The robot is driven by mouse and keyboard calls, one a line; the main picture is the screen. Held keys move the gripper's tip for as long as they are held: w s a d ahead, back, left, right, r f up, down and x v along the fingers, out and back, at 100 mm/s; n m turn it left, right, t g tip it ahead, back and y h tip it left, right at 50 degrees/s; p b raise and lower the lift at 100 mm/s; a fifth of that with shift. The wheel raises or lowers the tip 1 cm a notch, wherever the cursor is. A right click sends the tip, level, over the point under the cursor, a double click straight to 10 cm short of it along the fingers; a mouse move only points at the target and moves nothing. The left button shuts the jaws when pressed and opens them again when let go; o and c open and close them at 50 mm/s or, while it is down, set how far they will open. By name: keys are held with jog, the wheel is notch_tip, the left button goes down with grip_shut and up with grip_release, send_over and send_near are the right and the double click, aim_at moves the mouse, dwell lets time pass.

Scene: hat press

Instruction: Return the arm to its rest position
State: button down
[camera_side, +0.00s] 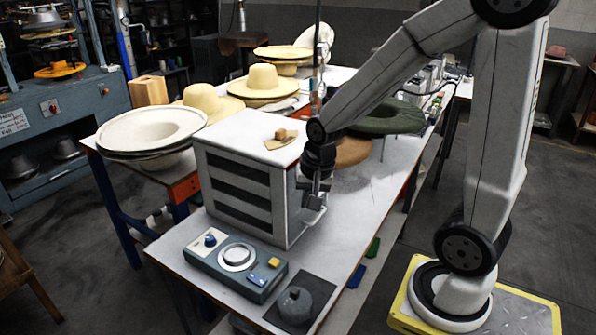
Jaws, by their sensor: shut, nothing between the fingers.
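My gripper (314,203) points down at the right side of a white box-shaped cabinet (283,208) with dark slots in its front. Its fingers are small in the picture and look shut with nothing held. It is beside a handle-like bar (315,218) on the cabinet's side; I cannot tell whether they touch. My arm reaches across from its yellow base plate at the lower right, with the elbow raised high.
A control box (236,258) with a dial and knobs and a dark round-topped object (295,304) stand in front of the cabinet. A green hat (385,117) and a tan one (351,150) lie behind my wrist. White hat forms (150,128) are stacked at left. Clear tabletop lies right of the cabinet.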

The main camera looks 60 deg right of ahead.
jog(key=s+a+f+n, duration=0.3)
jog(key=a+n, duration=0.3)
jog(key=n, duration=0.4)
jog(key=shift+a+n, duration=0.4)
